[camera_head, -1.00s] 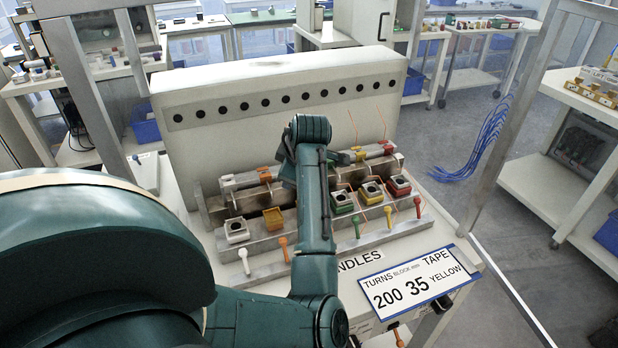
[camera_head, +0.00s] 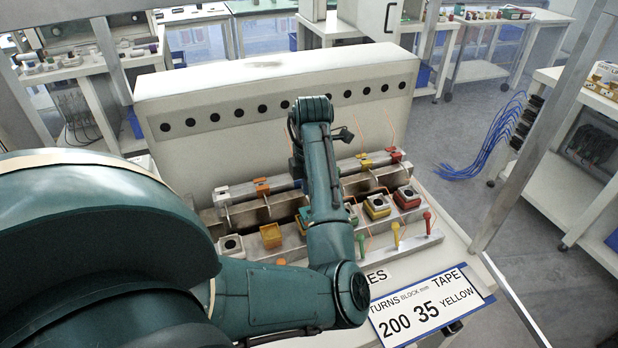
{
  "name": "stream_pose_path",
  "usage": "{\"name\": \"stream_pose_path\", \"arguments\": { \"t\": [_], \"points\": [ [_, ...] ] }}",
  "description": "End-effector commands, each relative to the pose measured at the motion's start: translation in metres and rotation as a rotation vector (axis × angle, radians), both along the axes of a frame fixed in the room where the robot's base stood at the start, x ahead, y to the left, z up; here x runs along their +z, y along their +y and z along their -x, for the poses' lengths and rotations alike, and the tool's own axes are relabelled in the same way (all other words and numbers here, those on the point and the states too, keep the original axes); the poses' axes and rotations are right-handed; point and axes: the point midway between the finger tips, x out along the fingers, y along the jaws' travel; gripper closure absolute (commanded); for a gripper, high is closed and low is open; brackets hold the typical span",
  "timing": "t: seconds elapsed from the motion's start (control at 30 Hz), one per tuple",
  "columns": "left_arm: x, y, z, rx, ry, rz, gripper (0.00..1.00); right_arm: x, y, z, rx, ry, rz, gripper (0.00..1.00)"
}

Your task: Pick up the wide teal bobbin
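The arm comes in from the left, bends near the bench front and reaches up across the fixture. A dark claw-like part, which looks like my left gripper (camera_head: 345,135), shows at the right of the wrist, above the fixture and in front of the pale panel. Its fingers are too small to tell open from shut, and I see nothing clearly held. My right gripper is not in view.
A stepped metal fixture holds a white block (camera_head: 230,246), an orange block (camera_head: 271,236), a yellow block (camera_head: 377,207) and a red block (camera_head: 407,198). Green (camera_head: 361,244), yellow (camera_head: 395,234) and red (camera_head: 427,221) pegs stand in front. A pale panel (camera_head: 265,75) rises behind. A sign (camera_head: 430,306) sits at front right.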

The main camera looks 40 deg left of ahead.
Motion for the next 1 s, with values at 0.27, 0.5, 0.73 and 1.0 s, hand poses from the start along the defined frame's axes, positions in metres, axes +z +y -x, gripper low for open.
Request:
{"name": "stream_pose_path", "arguments": {
  "t": [0.27,0.5,0.73,1.0],
  "points": [
    [-0.026,0.003,0.005,-0.001,0.005,0.001,0.58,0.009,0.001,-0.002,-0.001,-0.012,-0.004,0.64],
    [-0.054,0.004,0.005,-0.001,0.0,0.001,0.58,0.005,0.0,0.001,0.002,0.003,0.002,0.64],
    [-0.057,0.004,0.005,-0.001,-0.001,0.0,0.58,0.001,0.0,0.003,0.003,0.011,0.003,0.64],
    [-0.056,0.004,0.005,-0.001,-0.001,0.0,0.79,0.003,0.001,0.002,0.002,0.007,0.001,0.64]
  ]
}}
